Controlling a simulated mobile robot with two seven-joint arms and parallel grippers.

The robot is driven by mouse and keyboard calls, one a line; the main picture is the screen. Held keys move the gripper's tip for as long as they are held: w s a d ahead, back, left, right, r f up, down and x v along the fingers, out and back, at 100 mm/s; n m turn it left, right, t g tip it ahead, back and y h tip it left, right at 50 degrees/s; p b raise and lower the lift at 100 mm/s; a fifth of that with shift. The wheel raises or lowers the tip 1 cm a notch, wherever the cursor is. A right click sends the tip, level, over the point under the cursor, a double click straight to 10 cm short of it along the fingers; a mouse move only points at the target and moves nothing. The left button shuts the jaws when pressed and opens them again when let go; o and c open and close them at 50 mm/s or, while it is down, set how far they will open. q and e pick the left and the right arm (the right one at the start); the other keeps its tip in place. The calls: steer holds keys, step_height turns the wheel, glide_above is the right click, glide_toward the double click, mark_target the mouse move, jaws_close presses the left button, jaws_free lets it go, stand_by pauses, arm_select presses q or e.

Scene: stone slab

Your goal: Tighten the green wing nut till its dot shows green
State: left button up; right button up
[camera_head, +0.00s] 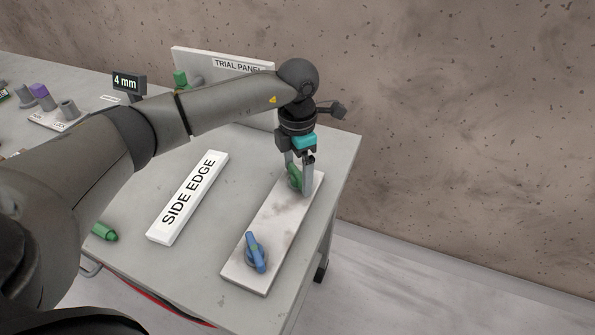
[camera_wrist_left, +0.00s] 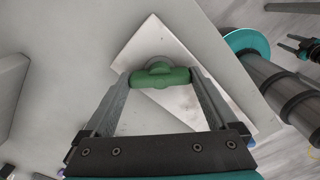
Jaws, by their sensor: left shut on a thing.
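The green wing nut (camera_head: 294,177) stands at the far end of a pale stone slab (camera_head: 268,222) on the table. My left gripper (camera_head: 300,184) comes down on it from above and is shut on it. In the left wrist view the green wing nut (camera_wrist_left: 160,77) lies crosswise between the two fingertips of my left gripper (camera_wrist_left: 160,80), over a round grey base. A blue wing nut (camera_head: 255,253) stands at the near end of the slab. I cannot make out any dot or its colour. My right gripper is not clearly in the head view.
A white "SIDE EDGE" block (camera_head: 188,196) lies left of the slab. A "TRIAL PANEL" board (camera_head: 222,62) stands behind my arm. A green cylinder (camera_head: 105,232) lies at the near left. A "4 mm" sign (camera_head: 127,83) stands at the back. The table's right edge is close to the slab.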

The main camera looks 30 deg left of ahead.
mark_target(298, 172)
arm_select(q)
steer(key=shift+r, duration=0.1)
steer(key=shift+w, duration=0.1)
stand_by(0.3)
steer(key=o, duration=1)
step_height(298, 172, up, 15)
steer(key=p, duration=0.1)
steer(key=shift+r+p, duration=0.15)
steer(key=shift+p, duration=0.25)
